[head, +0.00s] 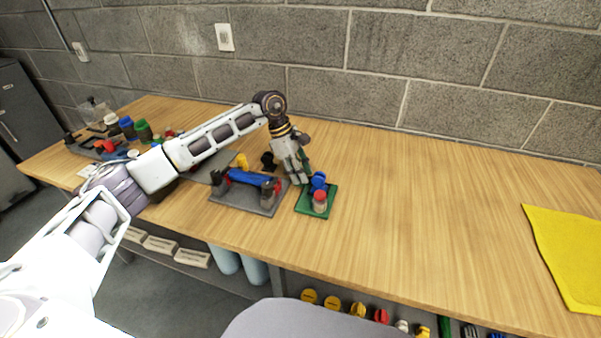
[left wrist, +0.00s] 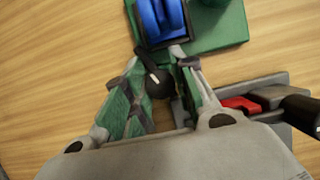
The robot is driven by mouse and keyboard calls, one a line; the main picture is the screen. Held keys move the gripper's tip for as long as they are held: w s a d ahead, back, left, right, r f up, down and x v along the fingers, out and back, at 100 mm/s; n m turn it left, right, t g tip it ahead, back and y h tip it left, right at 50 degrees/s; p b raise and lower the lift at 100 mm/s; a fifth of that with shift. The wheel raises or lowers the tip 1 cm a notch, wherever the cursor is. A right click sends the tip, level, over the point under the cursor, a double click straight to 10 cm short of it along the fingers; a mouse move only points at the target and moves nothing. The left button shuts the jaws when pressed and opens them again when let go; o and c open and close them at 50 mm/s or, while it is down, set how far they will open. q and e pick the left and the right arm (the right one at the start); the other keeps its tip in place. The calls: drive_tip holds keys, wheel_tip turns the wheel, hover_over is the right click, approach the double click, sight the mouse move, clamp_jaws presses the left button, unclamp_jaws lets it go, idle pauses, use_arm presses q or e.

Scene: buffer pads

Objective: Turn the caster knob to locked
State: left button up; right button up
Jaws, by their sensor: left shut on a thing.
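The caster knob (left wrist: 158,82) is black with a white pointer line, and it lies between the fingers of my left gripper (left wrist: 160,62) in the left wrist view. The gripper is shut on it. In the head view my left gripper (head: 299,178) points down at the far left corner of a green board (head: 302,207); the fingers hide the knob there. A blue part (head: 319,180) stands on this board, close to the fingertips, and shows at the top of the left wrist view (left wrist: 160,18). My right gripper is in neither view.
A red-topped piece (head: 320,197) stands at the front of the green board. A grey plate with a blue bar (head: 250,178) lies just left of it. Bottles and trays (head: 128,128) crowd the far left. A yellow cloth (head: 568,255) lies right; the bench between is clear.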

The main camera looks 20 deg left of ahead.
use_arm(q)
drive_tip(key=shift+m+g+b, duration=0.35)
drive_tip(key=shift+m+g, duration=0.45)
drive_tip(key=shift+m, duration=1.3)
drive_tip(key=o, duration=0.7)
drive_tip(key=shift+v, duration=6.05)
drive_tip(key=shift+w+d, duration=0.1)
